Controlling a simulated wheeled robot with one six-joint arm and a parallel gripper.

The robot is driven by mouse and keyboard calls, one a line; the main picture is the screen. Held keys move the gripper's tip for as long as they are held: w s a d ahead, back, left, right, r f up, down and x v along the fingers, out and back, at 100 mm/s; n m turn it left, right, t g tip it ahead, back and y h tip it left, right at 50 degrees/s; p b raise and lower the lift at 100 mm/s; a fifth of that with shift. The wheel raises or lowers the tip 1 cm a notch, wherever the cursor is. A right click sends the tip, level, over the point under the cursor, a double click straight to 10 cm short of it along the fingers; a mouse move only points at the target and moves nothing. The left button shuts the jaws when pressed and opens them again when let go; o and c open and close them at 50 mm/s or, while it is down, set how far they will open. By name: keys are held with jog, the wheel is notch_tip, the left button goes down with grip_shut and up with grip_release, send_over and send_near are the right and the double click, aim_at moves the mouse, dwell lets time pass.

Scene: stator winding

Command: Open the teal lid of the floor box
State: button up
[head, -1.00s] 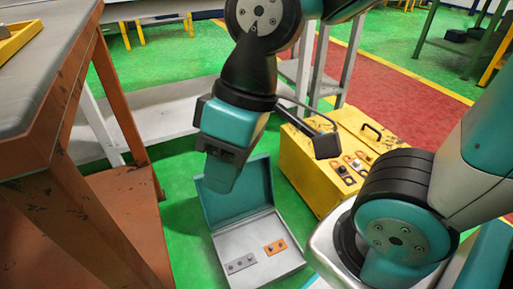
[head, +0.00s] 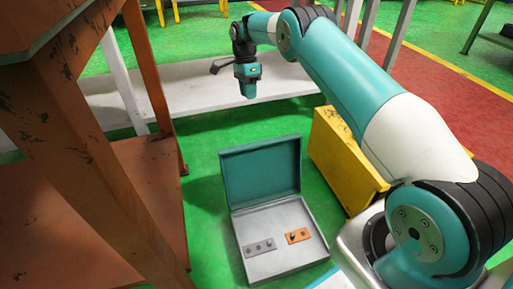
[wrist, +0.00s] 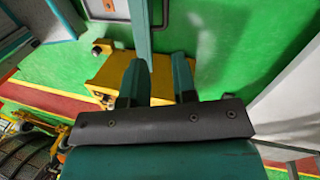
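The floor box (head: 262,262) is a light grey box on the green floor in the head view. Its teal lid (head: 260,172) stands raised at the back edge, so the inside is in full view. Inside lie a grey plate (head: 259,248) and an orange plate (head: 298,236), each with small round parts. My gripper (head: 248,93) hangs in the air above and beyond the lid, clear of it. In the wrist view the two teal fingers of my gripper (wrist: 160,70) are apart with nothing between them.
A rusty orange workbench (head: 95,140) stands close on the left. A yellow box (head: 345,160) is on the floor to the right, partly hidden by my arm. A grey low shelf (head: 190,100) runs behind the floor box.

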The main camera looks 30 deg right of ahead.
aim_at(257, 143)
jog(key=shift+m, duration=0.9)
jog(key=b+x, duration=0.2)
jog(key=x, duration=0.5)
jog(key=d+b+x, duration=0.1)
jog(key=b+x, duration=0.2)
jog(key=x, duration=0.3)
jog(key=w+d+b+x, duration=0.1)
jog(key=b+x, duration=0.2)
jog(key=x, duration=0.4)
jog(key=shift+f, duration=0.45)
grip_shut()
